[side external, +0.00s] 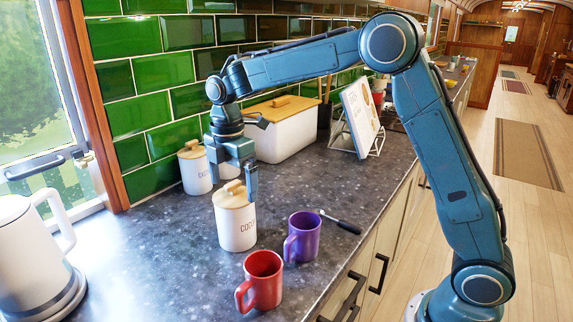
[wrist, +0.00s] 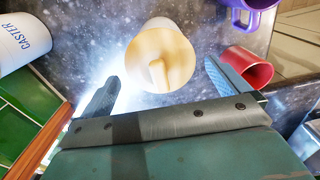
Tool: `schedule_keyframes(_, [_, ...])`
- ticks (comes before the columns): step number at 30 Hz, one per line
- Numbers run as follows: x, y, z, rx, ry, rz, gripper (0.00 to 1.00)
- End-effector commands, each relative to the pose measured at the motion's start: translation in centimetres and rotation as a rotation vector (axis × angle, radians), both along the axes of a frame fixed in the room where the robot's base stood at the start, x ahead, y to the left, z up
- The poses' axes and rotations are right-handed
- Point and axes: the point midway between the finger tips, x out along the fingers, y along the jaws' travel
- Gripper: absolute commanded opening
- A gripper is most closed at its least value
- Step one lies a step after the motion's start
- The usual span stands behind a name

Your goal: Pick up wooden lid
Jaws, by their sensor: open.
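A round pale wooden lid with a knob handle (side external: 229,197) sits on a white canister lettered COCOA (side external: 237,228) on the dark counter. In the wrist view the lid (wrist: 176,58) faces the camera, beyond and between the fingertips, with the canister's white side (wrist: 157,25) behind it. My gripper (side external: 235,186) is above the canister, pointing down. In the wrist view its two fingers (wrist: 168,82) are spread wide with nothing between them. In the side view one finger hangs in front at the lid's right; the other is hard to make out.
A purple mug (side external: 303,238) and a red mug (side external: 264,281) stand close by at the front. Another lidded canister (side external: 195,172) and a white bin with a wooden top (side external: 285,135) are behind. A kettle (side external: 25,250) is at left. A black-handled utensil (side external: 341,223) lies right.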

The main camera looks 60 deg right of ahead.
Motion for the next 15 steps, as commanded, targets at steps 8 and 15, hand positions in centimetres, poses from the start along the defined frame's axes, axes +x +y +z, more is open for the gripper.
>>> schedule_keyframes(8, [-0.01, -0.01, -1.23, 0.000, 0.000, 0.000, 1.00])
schedule_keyframes(15, [0.00, -0.01, -1.19, 0.000, -0.001, 0.000, 1.00])
